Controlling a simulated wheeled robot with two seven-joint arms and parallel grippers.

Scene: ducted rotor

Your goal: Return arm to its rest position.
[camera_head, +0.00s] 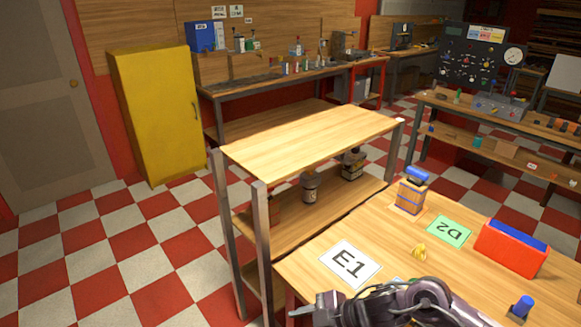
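One of my arms comes in along the bottom edge from the lower right, and I take it to be my right one. Its gripper (303,312) points left, low over the near left corner of the wooden table. The fingers are small and partly cut off, so I cannot tell whether they are open or shut. I see nothing clearly held in them. My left arm and gripper are not in view.
The table (378,228) bears an E1 card (348,265), a green D2 card (449,232), a small yellow object (419,251), a blue-topped wooden block (411,192), a red-and-blue box (511,249) and a blue-topped piece (521,307). A shelf unit (300,140) stands behind. Checkered floor lies open at left.

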